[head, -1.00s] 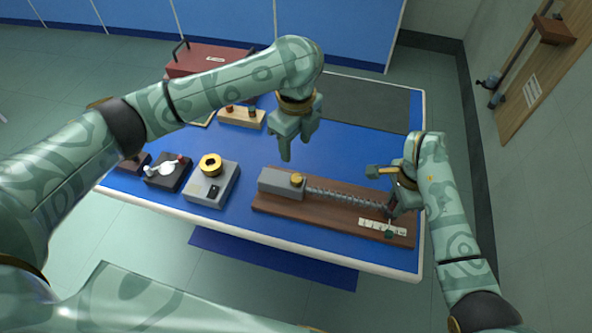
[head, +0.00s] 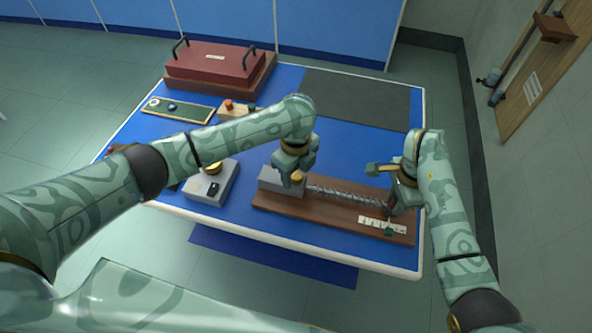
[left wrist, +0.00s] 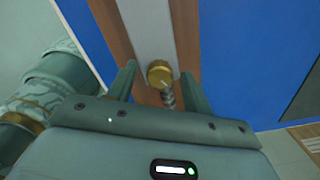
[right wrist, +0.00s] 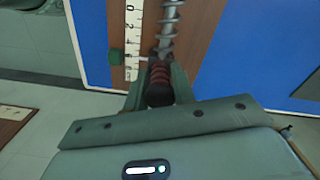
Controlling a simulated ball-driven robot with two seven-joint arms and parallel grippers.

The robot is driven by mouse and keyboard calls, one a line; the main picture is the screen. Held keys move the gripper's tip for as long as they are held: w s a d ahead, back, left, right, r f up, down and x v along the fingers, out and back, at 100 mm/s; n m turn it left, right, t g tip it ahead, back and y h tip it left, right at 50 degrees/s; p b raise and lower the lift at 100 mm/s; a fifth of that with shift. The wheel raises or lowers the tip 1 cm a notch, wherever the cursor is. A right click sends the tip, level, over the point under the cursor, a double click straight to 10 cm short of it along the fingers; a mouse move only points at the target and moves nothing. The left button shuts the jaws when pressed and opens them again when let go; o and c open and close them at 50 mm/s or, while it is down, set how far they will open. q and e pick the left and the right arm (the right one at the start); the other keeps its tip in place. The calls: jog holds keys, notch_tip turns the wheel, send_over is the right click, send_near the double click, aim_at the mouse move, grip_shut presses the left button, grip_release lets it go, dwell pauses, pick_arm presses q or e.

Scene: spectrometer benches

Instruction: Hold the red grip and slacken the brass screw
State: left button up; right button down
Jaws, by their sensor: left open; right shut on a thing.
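The brass screw (head: 298,177) is a round knob on top of the grey block (head: 270,182) at the left end of the wooden board. My left gripper (head: 289,177) is open just above it. In the left wrist view the brass screw (left wrist: 159,73) shows between the two fingertips, with the fingers apart from it. My right gripper (right wrist: 160,72) is shut on the ribbed red grip (right wrist: 158,75), whose dark end points towards the camera. The grip is at the right end of the coiled spring (right wrist: 170,20). In the head view my right gripper mostly hides the grip.
The wooden board (head: 330,215) carries the spring and a white scale (head: 376,226) with a green pointer. A grey box with a brass dial (head: 212,182) stands left of it. Behind are a red case (head: 215,58), a small wooden block (head: 236,112) and a dark mat (head: 355,98).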

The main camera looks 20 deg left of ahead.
pick_arm(q)
jog(key=c, duration=1)
pick_arm(e)
jog(key=shift+s+d+f, duration=0.1)
pick_arm(q)
jog(key=shift+o, duration=0.2)
jog(key=shift+n, duration=0.4)
jog(key=n, duration=0.4)
jog(key=shift+n, duration=0.3)
jog(key=n, duration=0.4)
jog(key=shift+r, duration=0.1)
jog(key=shift+n, duration=0.3)
jog(key=o, duration=1)
jog(key=shift+c, duration=0.2)
